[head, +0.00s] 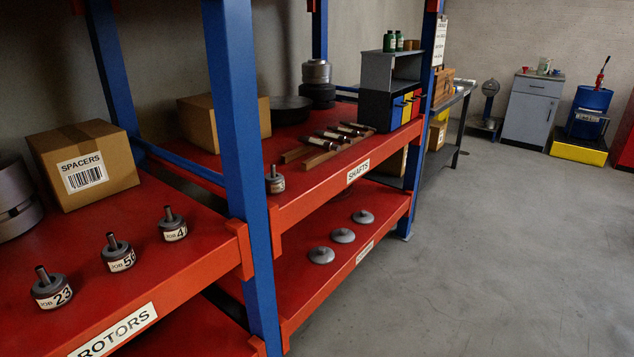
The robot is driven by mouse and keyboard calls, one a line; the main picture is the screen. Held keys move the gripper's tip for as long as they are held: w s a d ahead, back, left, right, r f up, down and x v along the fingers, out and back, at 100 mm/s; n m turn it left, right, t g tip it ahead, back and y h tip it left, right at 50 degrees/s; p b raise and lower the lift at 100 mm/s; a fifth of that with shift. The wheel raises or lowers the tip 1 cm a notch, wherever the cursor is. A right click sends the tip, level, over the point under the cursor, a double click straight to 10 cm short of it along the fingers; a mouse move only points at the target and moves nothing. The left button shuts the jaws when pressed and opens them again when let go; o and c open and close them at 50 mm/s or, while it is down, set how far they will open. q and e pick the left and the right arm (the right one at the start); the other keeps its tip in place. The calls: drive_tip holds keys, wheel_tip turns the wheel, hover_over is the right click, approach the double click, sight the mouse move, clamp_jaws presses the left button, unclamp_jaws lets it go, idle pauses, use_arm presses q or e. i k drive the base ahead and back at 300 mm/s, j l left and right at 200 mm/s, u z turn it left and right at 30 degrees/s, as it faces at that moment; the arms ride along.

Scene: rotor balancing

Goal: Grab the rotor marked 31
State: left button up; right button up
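Three small grey rotors with white labels stand upright on the red shelf lettered ROTORS: one reads JOB 23 (52,289), one looks like JOB 56 (118,253), and one starts with a 4 (173,225), its last digit turned out of sight. A fourth, similar rotor (275,181) stands on the neighbouring shelf lettered SHAFTS, close behind the blue upright. Its label is too small and partly turned, so I cannot read its number. I can read 31 on none of them. Neither of my grippers shows.
A blue upright (243,140) divides the two shelf bays. A SPACERS box (82,165) stands behind the rotors. Shafts (335,140) lie on wooden rests at right. Three grey discs (343,235) lie on the lower shelf. The floor (480,260) at right is clear.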

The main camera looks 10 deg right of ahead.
sight(275, 181)
drive_tip(key=u, duration=0.7)
drive_tip(key=l+u, duration=0.15)
drive_tip(key=u, duration=0.25)
drive_tip(key=i+l+u, duration=0.1)
drive_tip(key=l+u, duration=0.15)
drive_tip(key=u, duration=0.15)
drive_tip(key=l+u, duration=0.15)
drive_tip(key=u, duration=0.25)
drive_tip(key=l+u, duration=0.35)
drive_tip(key=k+l+u, duration=0.15)
drive_tip(key=l+u, duration=0.15)
drive_tip(key=l, duration=0.15)
drive_tip(key=k+l+u, duration=0.15)
drive_tip(key=l, duration=0.15)
drive_tip(key=l+u, duration=0.15)
drive_tip(key=l, duration=0.15)
drive_tip(key=k+l+u, duration=0.15)
drive_tip(key=k+l, duration=0.15)
drive_tip(key=l, duration=0.15)
drive_tip(key=k+l+u, duration=0.1)
drive_tip(key=l, duration=0.2)
drive_tip(key=k+l, duration=0.25)
drive_tip(key=l+u, duration=0.05)
drive_tip(key=l, duration=0.05)
